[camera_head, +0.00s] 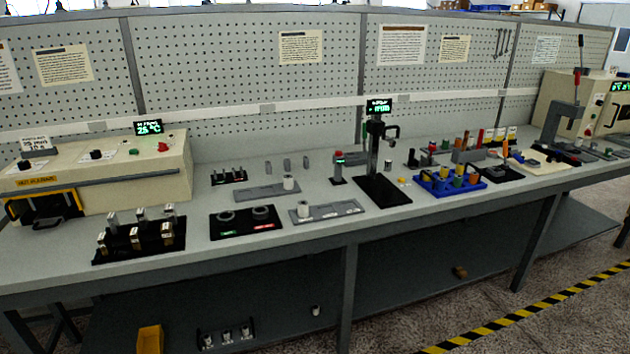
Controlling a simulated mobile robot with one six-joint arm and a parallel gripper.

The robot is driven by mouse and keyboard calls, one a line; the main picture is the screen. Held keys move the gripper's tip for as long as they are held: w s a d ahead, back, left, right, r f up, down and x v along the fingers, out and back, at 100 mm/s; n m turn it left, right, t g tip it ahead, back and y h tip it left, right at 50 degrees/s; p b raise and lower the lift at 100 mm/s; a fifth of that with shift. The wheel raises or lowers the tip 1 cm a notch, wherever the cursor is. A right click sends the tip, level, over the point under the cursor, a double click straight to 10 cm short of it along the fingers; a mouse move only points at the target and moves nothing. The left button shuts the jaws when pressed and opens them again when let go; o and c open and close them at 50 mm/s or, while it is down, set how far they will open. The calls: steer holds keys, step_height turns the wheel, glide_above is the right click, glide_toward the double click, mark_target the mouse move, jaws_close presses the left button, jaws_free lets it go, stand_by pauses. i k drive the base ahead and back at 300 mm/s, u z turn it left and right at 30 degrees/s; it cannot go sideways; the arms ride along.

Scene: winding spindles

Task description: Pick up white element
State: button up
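I see more than one small white or pale cylinder, and I cannot tell which is the white element. One pale cylinder (289,183) stands upright at the right end of a grey plate (258,193) mid-bench. Another pale cylinder (303,209) stands at the left end of a second grey plate (330,214) nearer the front edge. A third small pale piece (315,310) is on the lower shelf. My gripper is not in view.
A black board with two rings (246,222) and a black rack with several pale-topped pieces (139,236) stand left. Right are a black-based stand (383,191) and a blue tray (447,190). The bench's front edge (345,237) is bare.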

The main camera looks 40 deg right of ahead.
mark_target(287, 178)
steer(key=z, duration=0.75)
steer(key=k, duration=0.95)
steer(key=i, duration=0.75)
